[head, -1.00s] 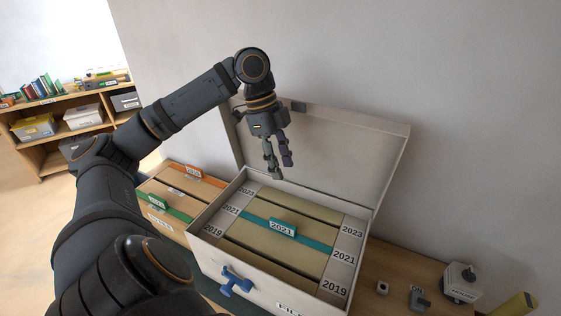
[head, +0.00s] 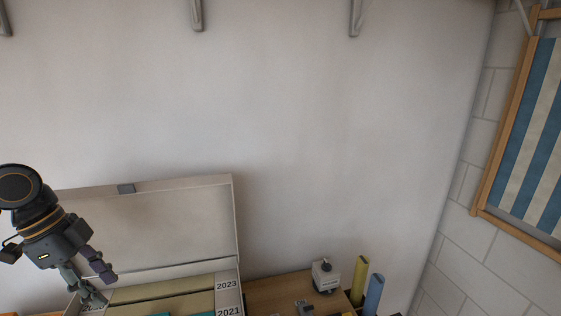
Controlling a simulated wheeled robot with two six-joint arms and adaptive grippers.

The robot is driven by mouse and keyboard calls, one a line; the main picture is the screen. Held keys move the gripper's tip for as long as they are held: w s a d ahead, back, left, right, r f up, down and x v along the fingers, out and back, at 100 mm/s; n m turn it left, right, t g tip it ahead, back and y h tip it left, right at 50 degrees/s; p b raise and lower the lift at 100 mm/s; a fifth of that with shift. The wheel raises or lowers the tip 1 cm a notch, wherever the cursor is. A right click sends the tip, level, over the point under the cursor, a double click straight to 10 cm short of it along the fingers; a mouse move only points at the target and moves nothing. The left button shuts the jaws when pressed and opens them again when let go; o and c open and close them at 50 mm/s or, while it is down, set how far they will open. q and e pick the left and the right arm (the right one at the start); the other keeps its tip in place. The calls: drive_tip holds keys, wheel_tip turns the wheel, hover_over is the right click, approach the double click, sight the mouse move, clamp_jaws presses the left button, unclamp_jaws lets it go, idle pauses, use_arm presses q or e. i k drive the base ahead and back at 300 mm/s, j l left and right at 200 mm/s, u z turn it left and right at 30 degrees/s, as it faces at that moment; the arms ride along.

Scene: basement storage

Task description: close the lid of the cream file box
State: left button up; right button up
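The cream file box stands at the lower left in the head view, cut off by the bottom edge. Its lid (head: 165,225) is open and stands upright at the back, near the wall. Inside the box, folders and row labels "2023" and "2021" show on the right side. My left gripper (head: 100,287) hangs in front of the lid's left part, above the box's back left corner, with its fingers pointing down. Its fingers are apart with nothing seen between them. My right gripper is not in view.
On the wooden surface (head: 275,292) right of the box stand a small white device (head: 326,275) with a knob, a yellow roll (head: 359,281) and a blue roll (head: 374,294). A striped deck chair (head: 530,130) leans at the far right. Wall brackets (head: 197,15) show above.

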sight(139, 226)
drive_tip(key=k, duration=1.2)
